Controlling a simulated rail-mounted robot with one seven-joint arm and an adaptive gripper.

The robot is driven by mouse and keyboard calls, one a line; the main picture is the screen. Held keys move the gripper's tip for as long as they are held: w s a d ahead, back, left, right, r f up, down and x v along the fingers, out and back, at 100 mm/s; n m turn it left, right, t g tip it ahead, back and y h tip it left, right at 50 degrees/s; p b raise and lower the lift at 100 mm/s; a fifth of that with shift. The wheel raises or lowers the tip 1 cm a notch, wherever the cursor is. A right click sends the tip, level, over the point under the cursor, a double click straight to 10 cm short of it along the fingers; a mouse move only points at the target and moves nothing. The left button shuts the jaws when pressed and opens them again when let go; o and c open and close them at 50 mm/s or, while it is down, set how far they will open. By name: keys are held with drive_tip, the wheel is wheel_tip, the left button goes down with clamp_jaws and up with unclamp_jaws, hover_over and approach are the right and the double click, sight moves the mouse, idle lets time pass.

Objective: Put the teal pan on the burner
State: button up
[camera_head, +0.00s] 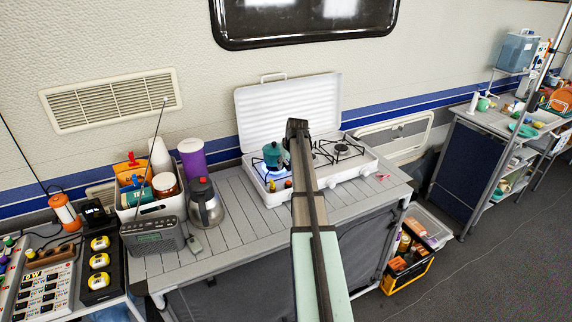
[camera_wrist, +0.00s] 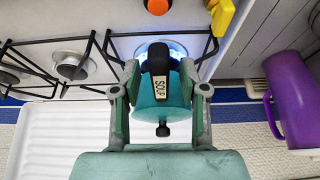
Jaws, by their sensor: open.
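The teal pan (camera_head: 273,155) is at the left burner of the white two-burner stove (camera_head: 345,171). In the wrist view its teal body (camera_wrist: 161,116) shows with a black handle labelled "SOUP". A blue flame glows at the left burner (camera_wrist: 150,48), just beyond the handle. My gripper (camera_wrist: 158,68) is open, with one finger on each side of the pan and handle. Whether the fingers touch it is unclear. In the head view my arm end hides the pan's right side and the middle of the stove. Whether the pan rests fully on the grate cannot be told.
The raised white stove lid (camera_head: 285,108) stands behind the burners. The right burner (camera_head: 342,149) is empty. Left of the stove stand a steel kettle (camera_head: 206,208), a purple pitcher (camera_head: 192,160), a radio (camera_head: 153,236) and a white caddy. Bare tabletop (camera_head: 232,235) lies in front.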

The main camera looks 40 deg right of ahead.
drive_tip(key=shift+r, duration=0.1)
drive_tip(key=b+v, duration=0.3)
drive_tip(key=v, duration=0.9)
